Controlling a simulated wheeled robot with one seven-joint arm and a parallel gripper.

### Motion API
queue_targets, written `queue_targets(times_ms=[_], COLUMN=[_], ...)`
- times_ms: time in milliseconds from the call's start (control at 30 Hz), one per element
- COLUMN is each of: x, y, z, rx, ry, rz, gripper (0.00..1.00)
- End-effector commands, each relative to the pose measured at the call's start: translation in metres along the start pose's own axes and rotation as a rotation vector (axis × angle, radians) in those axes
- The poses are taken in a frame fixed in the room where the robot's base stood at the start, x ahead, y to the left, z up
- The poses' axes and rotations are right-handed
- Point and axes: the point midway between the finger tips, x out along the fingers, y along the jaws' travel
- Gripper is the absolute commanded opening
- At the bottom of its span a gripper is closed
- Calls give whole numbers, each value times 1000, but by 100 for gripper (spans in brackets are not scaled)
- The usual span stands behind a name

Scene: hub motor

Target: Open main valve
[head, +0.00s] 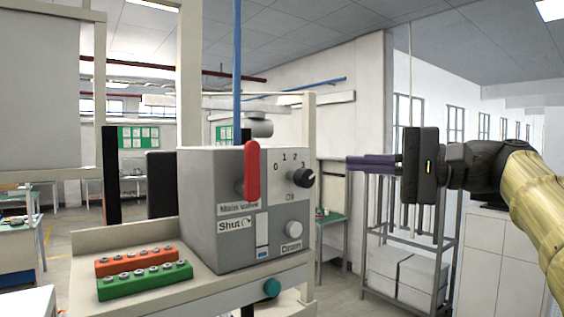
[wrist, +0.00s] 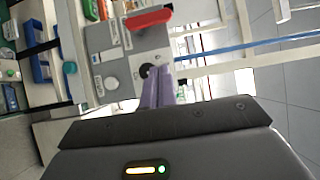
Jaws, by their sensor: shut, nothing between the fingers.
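The grey control box (head: 215,215) stands on a cream bench. The red main valve handle (head: 251,172) is on its front, pointing straight up, above a "Main valve" label and a "Shut" label (head: 234,224) with a curved arrow. In the wrist view the red handle (wrist: 150,21) lies sideways near the top. My gripper (head: 350,162) is to the right of the box, its purple fingers together and empty, pointing left. In the wrist view my fingers (wrist: 161,72) overlap the black knob in the picture; I cannot tell the distance. My gripper is apart from the red handle.
A black selector knob (head: 304,178) marked 0 to 3 and a pale drain knob (head: 293,229) are on the box's right side. Orange (head: 136,259) and green (head: 145,280) strips lie on the bench. A metal rack (head: 411,240) stands behind my gripper.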

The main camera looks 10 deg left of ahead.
Motion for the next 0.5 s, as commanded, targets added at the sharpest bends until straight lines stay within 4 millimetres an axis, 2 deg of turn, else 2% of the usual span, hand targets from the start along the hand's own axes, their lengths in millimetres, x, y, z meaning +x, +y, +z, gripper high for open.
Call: queue_targets(times_ms=[267, 500], x=[1, 26], y=[0, -2], z=[-1, 0], rx=[1, 2], ry=[5, 4], rz=[1, 1], gripper=[0, 0])
